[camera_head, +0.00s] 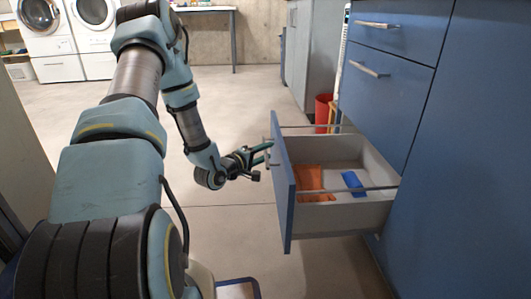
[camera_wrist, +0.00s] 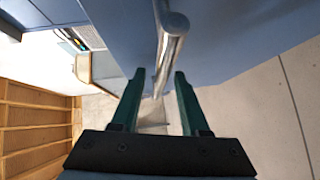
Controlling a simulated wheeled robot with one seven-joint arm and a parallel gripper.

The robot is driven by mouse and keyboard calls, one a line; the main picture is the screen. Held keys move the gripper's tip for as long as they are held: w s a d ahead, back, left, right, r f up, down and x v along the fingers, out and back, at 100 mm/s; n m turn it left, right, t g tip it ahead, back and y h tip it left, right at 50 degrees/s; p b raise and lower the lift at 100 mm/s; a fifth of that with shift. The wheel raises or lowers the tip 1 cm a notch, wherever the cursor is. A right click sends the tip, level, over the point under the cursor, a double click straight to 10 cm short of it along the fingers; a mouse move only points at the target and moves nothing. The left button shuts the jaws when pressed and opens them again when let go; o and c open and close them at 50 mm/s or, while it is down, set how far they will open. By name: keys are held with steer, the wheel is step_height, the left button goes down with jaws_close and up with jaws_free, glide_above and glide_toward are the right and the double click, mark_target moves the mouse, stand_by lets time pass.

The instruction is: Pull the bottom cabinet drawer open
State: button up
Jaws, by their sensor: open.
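The bottom cabinet drawer (camera_head: 345,221) stands far out from the blue cabinet in the head view. Its blue front panel (camera_head: 283,200) faces left. An orange item (camera_head: 311,182) and a blue item (camera_head: 352,184) lie inside. My gripper (camera_head: 267,153) is at the outer side of this front, near its upper edge. In the wrist view the metal bar handle (camera_wrist: 173,38) runs down to the gap between the two green fingers of my gripper (camera_wrist: 159,75).
Two upper drawers (camera_head: 375,70) are shut, and a blue cabinet side (camera_head: 470,150) stands at the right. A red bin (camera_head: 323,110) is behind the open drawer. Washing machines (camera_head: 60,40) and a table (camera_head: 205,9) stand at the back.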

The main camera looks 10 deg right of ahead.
steer(key=p+v, duration=0.3)
steer(key=v, duration=0.8)
steer(key=shift+p, duration=0.3)
steer(key=shift+w, duration=0.1)
